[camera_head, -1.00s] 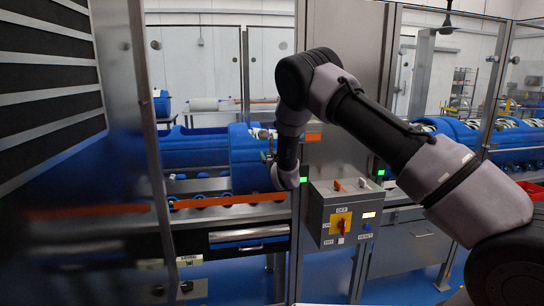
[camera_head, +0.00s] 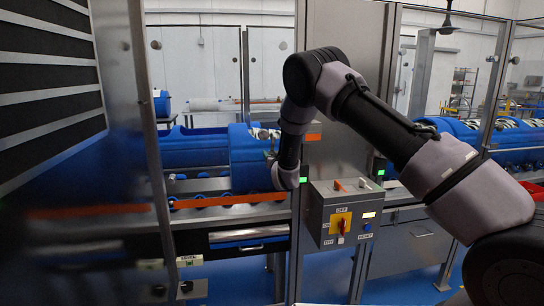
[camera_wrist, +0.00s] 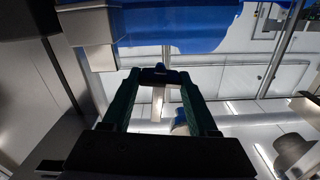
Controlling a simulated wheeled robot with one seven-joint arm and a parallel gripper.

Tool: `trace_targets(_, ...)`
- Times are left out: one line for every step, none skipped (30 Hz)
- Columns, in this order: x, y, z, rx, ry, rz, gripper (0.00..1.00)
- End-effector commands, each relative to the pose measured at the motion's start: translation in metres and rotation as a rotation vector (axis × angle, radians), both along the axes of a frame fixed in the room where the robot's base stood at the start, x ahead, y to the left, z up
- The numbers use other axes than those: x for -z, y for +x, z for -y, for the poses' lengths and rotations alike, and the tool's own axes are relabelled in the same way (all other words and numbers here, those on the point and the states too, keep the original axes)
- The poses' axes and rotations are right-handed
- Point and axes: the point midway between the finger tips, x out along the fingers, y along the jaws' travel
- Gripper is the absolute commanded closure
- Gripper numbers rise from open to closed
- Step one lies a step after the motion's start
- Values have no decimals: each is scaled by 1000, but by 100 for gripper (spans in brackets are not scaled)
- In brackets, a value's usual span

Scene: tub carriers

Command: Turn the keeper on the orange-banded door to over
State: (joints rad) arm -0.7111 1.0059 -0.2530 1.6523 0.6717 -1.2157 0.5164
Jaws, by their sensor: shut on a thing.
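The orange-banded door is the glazed door at left, with an orange band (camera_head: 230,201) across it. In the wrist view my gripper (camera_wrist: 160,77) has its two green fingers on either side of a small dark piece, apparently the keeper (camera_wrist: 160,74), and is shut on it. A pale bar hangs below that piece. In the head view my wrist bends down beside the door's right post, and the fingers are small and largely hidden there. The keeper's angle cannot be told.
A grey control box (camera_head: 342,213) with a yellow-and-red switch stands just right of my wrist. Blue tubs (camera_head: 195,150) lie behind the glass. A steel post (camera_head: 152,150) stands at left, and a dark slatted panel (camera_head: 50,80) is at the far left.

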Motion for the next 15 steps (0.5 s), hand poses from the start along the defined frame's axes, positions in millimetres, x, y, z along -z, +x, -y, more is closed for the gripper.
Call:
trace_targets(0,0,2,2,32,-11,100)
trace_targets(0,1,2,2,56,-17,100)
trace_targets(0,1,2,3,87,-25,100)
trace_targets(0,1,2,2,113,-34,100)
trace_targets(0,1,2,2,140,-40,100)
trace_targets(0,1,2,2,176,-52,100)
trace_targets(0,1,2,2,203,-59,100)
trace_targets(0,1,3,3,231,-68,100)
trace_targets(0,1,2,2,267,-77,100)
trace_targets(0,1,2,2,295,-85,100)
trace_targets(0,1,3,3,323,-93,100)
trace_targets(1,1,3,2,359,-103,100)
trace_targets(1,1,3,3,386,-111,100)
trace_targets(1,1,3,3,415,-120,100)
trace_targets(1,1,3,3,451,-131,100)
